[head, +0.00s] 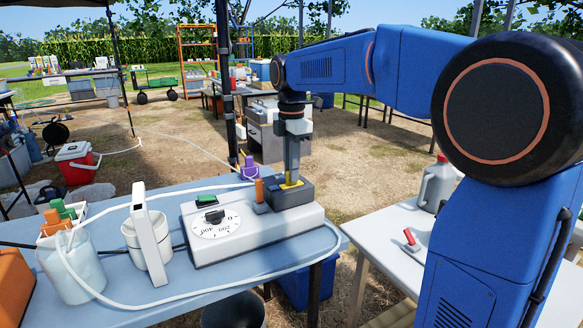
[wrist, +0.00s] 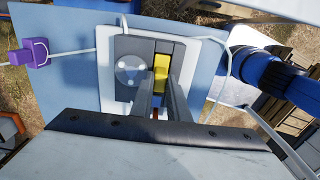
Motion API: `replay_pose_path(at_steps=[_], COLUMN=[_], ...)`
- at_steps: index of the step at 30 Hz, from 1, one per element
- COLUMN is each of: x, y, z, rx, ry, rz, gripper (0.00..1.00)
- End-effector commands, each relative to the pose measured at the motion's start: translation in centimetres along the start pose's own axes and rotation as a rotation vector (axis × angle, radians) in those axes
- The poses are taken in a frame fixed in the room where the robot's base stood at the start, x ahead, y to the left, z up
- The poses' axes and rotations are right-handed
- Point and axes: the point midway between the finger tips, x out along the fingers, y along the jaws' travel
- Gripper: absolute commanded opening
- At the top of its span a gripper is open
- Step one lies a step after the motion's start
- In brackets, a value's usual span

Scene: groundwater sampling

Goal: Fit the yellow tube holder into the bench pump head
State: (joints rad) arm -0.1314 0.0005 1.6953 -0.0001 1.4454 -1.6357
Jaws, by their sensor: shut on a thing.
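The bench pump (head: 250,232) is a pale box with a dial on the blue table. Its dark grey pump head (head: 298,193) sits on the right end; it also shows in the wrist view (wrist: 124,50). My gripper (head: 291,176) points straight down over the head. In the wrist view my gripper (wrist: 160,88) is shut on the yellow tube holder (wrist: 161,66). The yellow holder (head: 290,184) is at the top of the head, lined up with its slot from above. I cannot tell how deep it sits; the fingers hide part of it.
An orange lever (head: 259,190) stands at the head's left side. A white tube runs around the pump to a white jar (head: 75,270). A purple clip (head: 249,170) is on the tube behind the pump. A white upright device (head: 150,240) stands left of the pump.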

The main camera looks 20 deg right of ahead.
Motion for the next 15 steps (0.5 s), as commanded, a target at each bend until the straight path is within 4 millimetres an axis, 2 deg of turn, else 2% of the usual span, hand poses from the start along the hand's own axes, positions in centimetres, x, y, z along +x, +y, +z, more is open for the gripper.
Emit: replay_pose_path(at_steps=[2,3,5,15], x=[0.15,0.13,0.13,-0.03], y=[0.00,0.01,0.00,0.00], z=[0.00,0.00,0.00,0.00], rx=[0.000,0.000,0.000,0.000], ry=[0.000,0.000,0.000,0.000], rz=[0.000,0.000,0.000,0.000], gripper=[0.00,0.22,0.36,0.37])
